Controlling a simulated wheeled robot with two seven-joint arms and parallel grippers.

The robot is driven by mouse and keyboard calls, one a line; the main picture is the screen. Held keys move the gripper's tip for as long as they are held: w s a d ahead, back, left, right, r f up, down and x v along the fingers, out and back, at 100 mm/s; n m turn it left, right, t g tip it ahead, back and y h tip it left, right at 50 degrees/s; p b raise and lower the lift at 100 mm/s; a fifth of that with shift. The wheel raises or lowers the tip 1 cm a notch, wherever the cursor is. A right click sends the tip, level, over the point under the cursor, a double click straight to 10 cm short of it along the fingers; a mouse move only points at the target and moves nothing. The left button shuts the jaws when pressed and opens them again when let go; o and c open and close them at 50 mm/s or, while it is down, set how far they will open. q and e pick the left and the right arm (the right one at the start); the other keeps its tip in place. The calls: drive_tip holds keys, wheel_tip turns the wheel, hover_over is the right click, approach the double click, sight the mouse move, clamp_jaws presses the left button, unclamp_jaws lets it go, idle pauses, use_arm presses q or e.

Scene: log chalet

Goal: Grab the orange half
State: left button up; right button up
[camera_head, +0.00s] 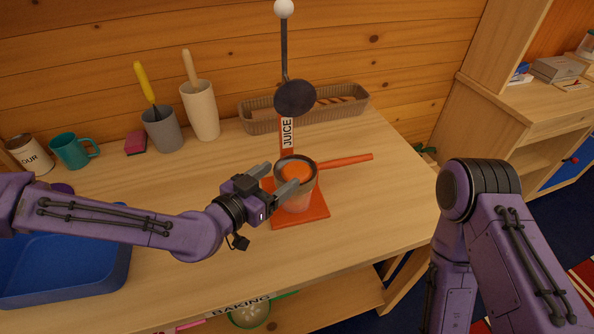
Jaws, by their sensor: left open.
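The orange half (295,173) sits cut or rounded side up, I cannot tell which, in the dark-rimmed bowl (308,185) of the juicer. The juicer has an orange base (318,214), an orange post marked JUICE (287,135), an orange side handle (346,160), and a raised lever with a dark disc (295,97) above the bowl. My left gripper (276,179) is open at the bowl's left side, its fingers pointing toward the orange half. Whether they touch the bowl is unclear. My right arm shows at the right; its gripper is out of view.
A wicker basket (262,121) with bread stands behind the juicer. Two utensil cups, in grey (162,132) and cream (200,112), a pink sponge (135,143), a teal mug (72,152) and a flour can (28,154) line the back left. A blue bin (65,275) lies front left. The tabletop (380,205) right of the juicer is clear.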

sight(296, 164)
use_arm(q)
drive_tip(key=p+x, duration=0.2)
drive_tip(key=x, duration=0.3)
drive_tip(key=shift+r, duration=0.1)
drive_tip(key=shift+d, duration=0.15)
drive_tip(key=c, duration=0.8)
